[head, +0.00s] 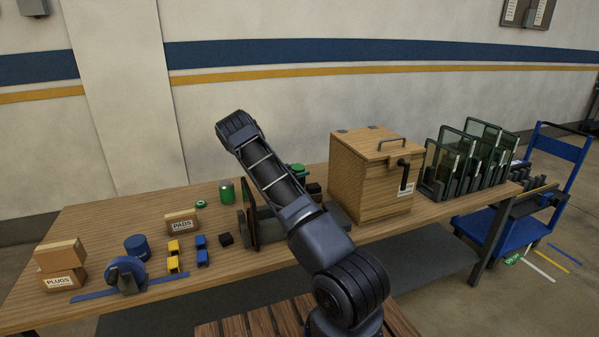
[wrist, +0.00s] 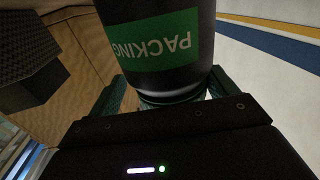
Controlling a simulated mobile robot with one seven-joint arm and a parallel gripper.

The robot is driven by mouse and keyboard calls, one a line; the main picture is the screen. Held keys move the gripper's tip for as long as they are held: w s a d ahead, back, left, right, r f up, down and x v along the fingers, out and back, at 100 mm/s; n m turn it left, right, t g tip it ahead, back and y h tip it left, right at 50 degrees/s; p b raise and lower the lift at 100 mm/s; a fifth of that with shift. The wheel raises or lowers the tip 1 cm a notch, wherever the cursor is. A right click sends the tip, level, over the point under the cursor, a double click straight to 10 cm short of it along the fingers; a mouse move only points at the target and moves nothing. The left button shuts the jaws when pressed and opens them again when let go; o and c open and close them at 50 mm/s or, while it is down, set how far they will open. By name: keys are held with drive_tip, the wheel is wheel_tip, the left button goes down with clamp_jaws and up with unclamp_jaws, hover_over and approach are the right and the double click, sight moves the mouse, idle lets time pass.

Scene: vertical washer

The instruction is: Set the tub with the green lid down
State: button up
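The tub (wrist: 165,55) fills the upper middle of the wrist view. It is dark, with a green label reading PACKING upside down in the picture. Its narrower end is between the two fingers of my gripper (wrist: 168,98), which appear closed against its sides. Its lid is not clearly seen there. In the head view my raised arm hides the gripper and most of what it holds. A green round piece (head: 298,168) shows just right of the arm, and I cannot tell if it is the tub's lid.
A wooden box (head: 370,175) with a crank stands right of my arm, close to the tub's side. A rack of glass panels (head: 468,160) is farther right. A green can (head: 227,191), a PADS block (head: 182,221) and small blocks stand left on the workbench (head: 95,222).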

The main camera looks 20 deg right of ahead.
drive_tip(key=a, duration=0.4)
drive_tip(key=s+a, duration=0.1)
drive_tip(key=a, duration=0.1)
drive_tip(key=shift+a, duration=0.6)
wheel_tip(320, 180, up, 19)
drive_tip(key=w+a+n+t+y, duration=0.2)
drive_tip(key=n+t+y, duration=0.2)
drive_tip(key=t+y, duration=0.35)
drive_tip(key=s+a+r+n+t+y, duration=0.1)
drive_tip(key=s+a+r+n+y, duration=0.25)
drive_tip(key=s+r, duration=0.3)
drive_tip(key=s+a+r+n+t+y, duration=0.1)
drive_tip(key=s+a+r+n+y, duration=0.1)
drive_tip(key=s+a+r+y, duration=0.5)
drive_tip(key=s+a+r+n+g+y, duration=0.1)
drive_tip(key=s+r+n+g, duration=0.15)
drive_tip(key=s, duration=0.85)
drive_tip(key=s+a+r+n+g+y, duration=0.1)
drive_tip(key=s+a+r+n, duration=0.15)
drive_tip(key=s, duration=0.75)
drive_tip(key=s+d+f+n+g+h, duration=0.1)
drive_tip(key=s+f+g, duration=0.1)
drive_tip(key=s, duration=1)
drive_tip(key=s+d+f+n+g+h, duration=0.1)
drive_tip(key=s+d+f+g, duration=0.1)
drive_tip(key=s, duration=1.1)
drive_tip(key=shift+s+d+f, duration=0.25)
drive_tip(key=shift+s+f, duration=0.05)
drive_tip(key=shift+f, duration=0.25)
